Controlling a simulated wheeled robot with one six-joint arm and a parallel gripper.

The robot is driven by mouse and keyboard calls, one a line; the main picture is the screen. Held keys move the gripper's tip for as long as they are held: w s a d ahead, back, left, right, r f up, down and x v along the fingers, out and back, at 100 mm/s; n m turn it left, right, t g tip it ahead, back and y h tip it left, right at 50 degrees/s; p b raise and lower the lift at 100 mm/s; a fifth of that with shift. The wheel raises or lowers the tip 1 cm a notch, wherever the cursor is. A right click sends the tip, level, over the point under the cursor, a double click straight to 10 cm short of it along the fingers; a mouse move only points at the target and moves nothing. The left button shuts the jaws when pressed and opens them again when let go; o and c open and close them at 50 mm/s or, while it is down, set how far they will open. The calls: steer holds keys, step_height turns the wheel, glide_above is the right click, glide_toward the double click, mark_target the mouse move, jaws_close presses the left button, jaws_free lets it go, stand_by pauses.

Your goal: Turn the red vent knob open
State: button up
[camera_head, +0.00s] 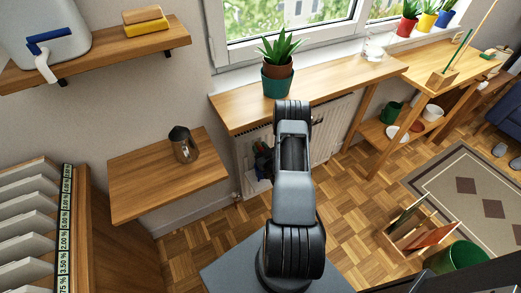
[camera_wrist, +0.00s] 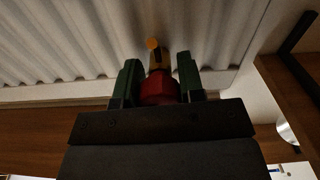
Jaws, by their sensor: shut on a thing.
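The red vent knob (camera_wrist: 160,89) sits between the two green fingers of my gripper (camera_wrist: 158,62) in the wrist view. The fingers are shut on its sides. A small brass-yellow fitting with an orange round end (camera_wrist: 155,50) rises just beyond the knob, in front of the white ribbed radiator (camera_wrist: 70,40). In the head view the radiator (camera_head: 330,125) is under the window shelf, and my arm reaches down to it. The gripper and knob are mostly hidden there behind my arm. I cannot tell how far the knob is turned.
The wooden window shelf (camera_head: 338,83) with a potted plant (camera_head: 279,65) overhangs the radiator. Parquet floor (camera_head: 345,205) is clear to the right of my arm.

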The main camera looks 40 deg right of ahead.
steer(key=n+b, duration=0.4)
steer(key=shift+f, duration=0.25)
steer(key=n+b, duration=0.4)
steer(key=b, duration=0.1)
steer(key=shift+n, duration=0.4)
steer(key=n+b, duration=0.5)
steer(key=b, duration=0.2)
steer(key=n+b, duration=0.3)
steer(key=b, duration=0.1)
steer(key=shift+r, duration=0.25)
steer(key=o, duration=0.9)
steer(key=shift+o, duration=0.2)
steer(key=shift+s, duration=0.15)
